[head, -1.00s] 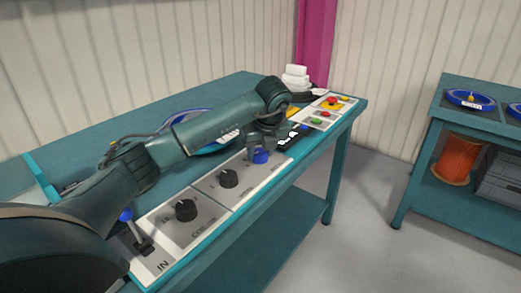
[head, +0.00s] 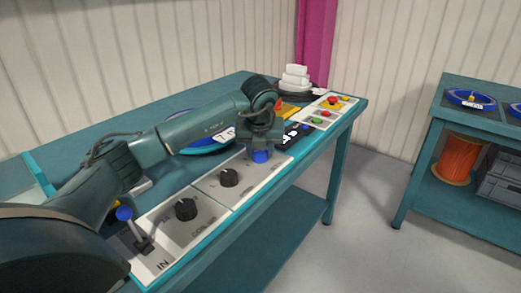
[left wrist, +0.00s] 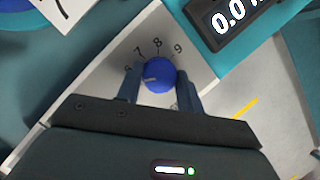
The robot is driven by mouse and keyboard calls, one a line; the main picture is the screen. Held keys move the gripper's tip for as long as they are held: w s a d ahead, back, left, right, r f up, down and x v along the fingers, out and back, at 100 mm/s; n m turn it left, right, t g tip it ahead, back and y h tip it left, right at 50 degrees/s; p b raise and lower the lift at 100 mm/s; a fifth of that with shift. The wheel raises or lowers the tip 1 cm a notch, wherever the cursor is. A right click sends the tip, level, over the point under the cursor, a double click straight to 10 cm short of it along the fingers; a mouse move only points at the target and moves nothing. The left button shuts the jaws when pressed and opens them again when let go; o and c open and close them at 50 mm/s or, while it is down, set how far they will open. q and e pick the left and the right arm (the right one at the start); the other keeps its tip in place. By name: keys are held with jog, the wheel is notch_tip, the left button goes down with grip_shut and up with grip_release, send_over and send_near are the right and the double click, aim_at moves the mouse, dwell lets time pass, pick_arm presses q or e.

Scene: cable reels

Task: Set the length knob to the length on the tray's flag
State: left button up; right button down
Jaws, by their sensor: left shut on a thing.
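The blue length knob (left wrist: 160,74) sits on a pale panel in the left wrist view, with printed numbers 6, 7, 8 and 9 around its upper side. A pale mark on the knob points left, near or below the 6. My left gripper (left wrist: 160,88) is shut on the knob, one finger on each side. In the head view, the knob (head: 260,156) shows below my left gripper (head: 261,150). The tray's white flag (head: 224,135) seems to carry a 7; it is partly cut off in the left wrist view (left wrist: 66,10). My right gripper is out of view.
A black display (left wrist: 235,20) reads about 0.0, its last digit cut off. Two black knobs (head: 186,209) (head: 229,178) and a blue-topped lever (head: 125,214) stand on the panel. Coloured buttons (head: 332,101) are at the far end. A second table (head: 472,128) stands right.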

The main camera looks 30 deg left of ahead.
pick_arm(q)
jog(key=m+h, duration=0.1)
jog(key=m, duration=0.3)
jog(key=shift+a+m+t+h, duration=0.2)
jog(key=shift+m+t+h, duration=0.1)
jog(key=shift+h, duration=0.1)
jog(key=m+h, duration=0.1)
jog(key=m, duration=0.2)
jog(key=shift+a+r+m+p, duration=0.1)
jog(key=shift+m+p, duration=0.2)
jog(key=shift+p, duration=0.1)
jog(key=shift+m+h, duration=0.4)
jog(key=shift+m, duration=0.3)
jog(key=shift+m+p, duration=0.35)
jog(key=shift+m, duration=0.15)
jog(key=shift+m+h, duration=0.3)
jog(key=shift+m, duration=0.1)
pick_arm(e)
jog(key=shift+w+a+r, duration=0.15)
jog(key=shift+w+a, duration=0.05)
pick_arm(q)
jog(key=o, duration=1)
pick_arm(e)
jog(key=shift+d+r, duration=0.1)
